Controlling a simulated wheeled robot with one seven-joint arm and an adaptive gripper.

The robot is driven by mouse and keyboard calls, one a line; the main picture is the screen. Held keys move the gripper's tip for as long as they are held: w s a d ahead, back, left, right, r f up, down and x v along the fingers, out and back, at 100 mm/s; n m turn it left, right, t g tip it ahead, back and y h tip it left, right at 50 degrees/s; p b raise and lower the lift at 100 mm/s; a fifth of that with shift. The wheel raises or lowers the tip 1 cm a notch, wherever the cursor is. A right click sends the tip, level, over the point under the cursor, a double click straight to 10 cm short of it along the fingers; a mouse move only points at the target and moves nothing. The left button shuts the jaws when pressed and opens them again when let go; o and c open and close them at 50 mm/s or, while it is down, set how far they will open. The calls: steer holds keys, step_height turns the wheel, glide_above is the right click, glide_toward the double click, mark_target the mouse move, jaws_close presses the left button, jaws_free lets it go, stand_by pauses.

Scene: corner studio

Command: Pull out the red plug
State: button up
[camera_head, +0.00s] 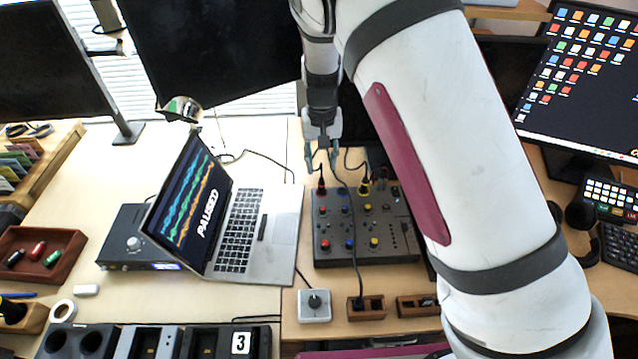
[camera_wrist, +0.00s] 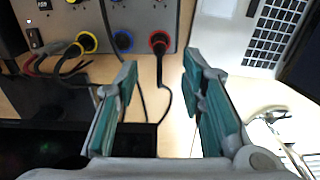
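The red plug (camera_head: 321,188) stands at the back left corner of the grey mixer (camera_head: 330,247), with a black cable. In the wrist view the red plug (camera_wrist: 159,41) shows as a red ring around a black body, seated in the mixer panel (camera_wrist: 142,15). My gripper (camera_head: 322,164) is above and just behind the mixer's back left corner. In the wrist view my gripper (camera_wrist: 160,70) is open and empty. Its teal-padded fingers are apart, with the plug just beyond the gap between the tips and its cable running between them. I see no contact with the plug.
An open laptop (camera_head: 262,230) stands left of the mixer. Small wooden holders (camera_head: 367,311) and a white knob box (camera_head: 314,307) lie in front. Loose cables run behind and across the mixer.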

mark_target(321, 178)
steer(key=shift+f+b, duration=1.95)
steer(key=shift+f, duration=2.6)
jaws_close()
steer(key=shift+r, duration=0.25)
steer(key=shift+r+p, duration=1.4)
steer(key=shift+r, duration=1.4)
